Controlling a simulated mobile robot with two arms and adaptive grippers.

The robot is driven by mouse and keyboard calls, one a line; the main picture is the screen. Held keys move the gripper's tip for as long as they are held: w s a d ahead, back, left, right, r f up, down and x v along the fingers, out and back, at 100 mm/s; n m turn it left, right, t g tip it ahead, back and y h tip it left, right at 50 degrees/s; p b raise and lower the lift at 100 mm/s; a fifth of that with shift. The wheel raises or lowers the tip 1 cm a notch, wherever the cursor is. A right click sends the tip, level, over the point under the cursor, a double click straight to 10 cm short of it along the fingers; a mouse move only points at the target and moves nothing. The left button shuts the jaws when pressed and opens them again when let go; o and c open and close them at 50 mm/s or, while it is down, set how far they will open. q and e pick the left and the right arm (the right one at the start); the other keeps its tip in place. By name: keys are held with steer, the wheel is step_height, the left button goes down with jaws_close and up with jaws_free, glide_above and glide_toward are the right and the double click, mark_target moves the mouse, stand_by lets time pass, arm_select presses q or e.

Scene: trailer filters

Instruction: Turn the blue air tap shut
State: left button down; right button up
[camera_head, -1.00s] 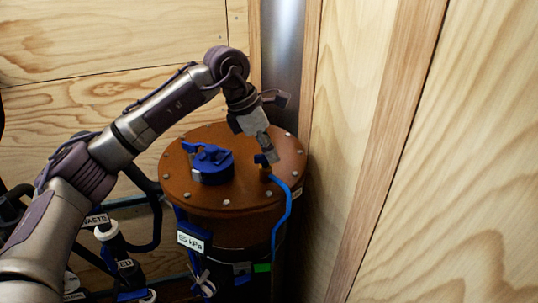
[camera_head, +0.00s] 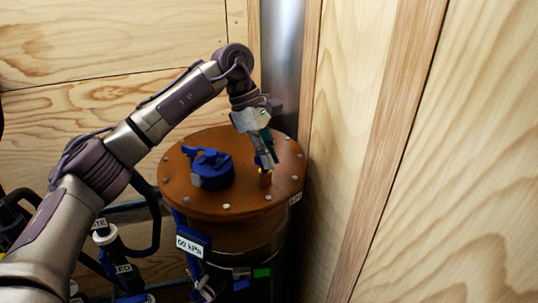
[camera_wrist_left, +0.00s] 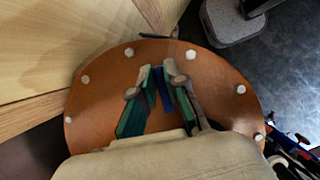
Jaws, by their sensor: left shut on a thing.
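The blue air tap (camera_head: 260,162) stands on a small brass fitting (camera_head: 265,179) near the right side of the brown round lid (camera_head: 235,200). My left gripper (camera_head: 268,160) reaches down over it from above and is shut on its blue handle. In the left wrist view the green-padded fingers of my left gripper (camera_wrist_left: 160,72) close on both sides of a blue strip, the tap handle (camera_wrist_left: 164,97). The fingers hide much of the tap, so its exact angle is hard to read. My right gripper is not in view.
A larger blue cap (camera_head: 212,168) sits on the lid left of the tap. Bolts ring the lid's edge. A white kPa label (camera_head: 192,246) is on the drum's front. A wooden wall (camera_head: 350,150) stands close on the right, with a metal post (camera_head: 283,65) behind.

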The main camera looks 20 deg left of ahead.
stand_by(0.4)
arm_select(q)
steer(key=c, duration=1.2)
jaws_free()
steer(key=v, duration=1.2)
steer(key=shift+d, duration=0.1)
